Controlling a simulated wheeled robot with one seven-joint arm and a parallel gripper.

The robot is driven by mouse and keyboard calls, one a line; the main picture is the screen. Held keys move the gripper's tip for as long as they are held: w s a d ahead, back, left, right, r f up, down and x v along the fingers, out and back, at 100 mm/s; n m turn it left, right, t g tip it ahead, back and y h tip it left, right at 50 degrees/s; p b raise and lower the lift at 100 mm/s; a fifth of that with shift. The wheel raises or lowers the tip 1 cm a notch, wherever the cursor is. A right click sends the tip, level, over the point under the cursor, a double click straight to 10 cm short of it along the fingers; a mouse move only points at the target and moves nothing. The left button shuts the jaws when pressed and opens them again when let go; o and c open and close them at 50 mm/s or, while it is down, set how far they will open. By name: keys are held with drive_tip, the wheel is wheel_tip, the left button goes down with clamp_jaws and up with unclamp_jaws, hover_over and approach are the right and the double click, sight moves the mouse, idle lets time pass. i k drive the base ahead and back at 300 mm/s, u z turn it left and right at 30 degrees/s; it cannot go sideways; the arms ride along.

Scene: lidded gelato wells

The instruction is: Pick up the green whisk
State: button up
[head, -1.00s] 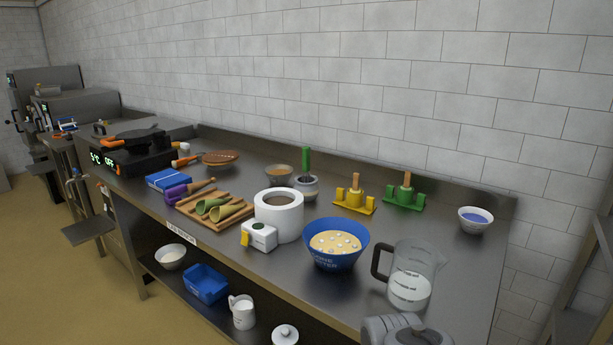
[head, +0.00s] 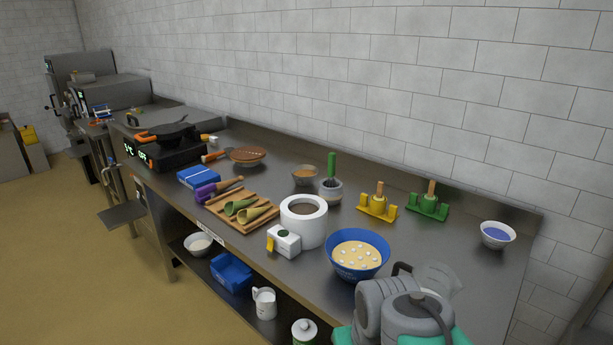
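The green whisk (head: 332,168) stands upright in a small grey pot (head: 330,191) near the back of the steel counter. Its green handle points up, and its lower end is hidden inside the pot. My arm shows at the bottom right of the head view, in front of the counter and well apart from the whisk. My gripper's fingers cannot be made out in this view.
A white cylinder (head: 303,232) and a blue batter bowl (head: 358,262) stand in front of the pot. A small bowl (head: 305,176) is left of it; yellow (head: 377,208) and green (head: 428,208) holders are right. My arm mostly hides a jug. Bare counter lies toward the right.

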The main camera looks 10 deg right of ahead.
sight(331, 156)
drive_tip(key=u, duration=0.75)
drive_tip(key=i, duration=0.65)
drive_tip(key=u, duration=0.85)
drive_tip(key=i, duration=0.9)
drive_tip(key=z, duration=0.7)
drive_tip(key=i, duration=0.9)
drive_tip(key=z, duration=0.9)
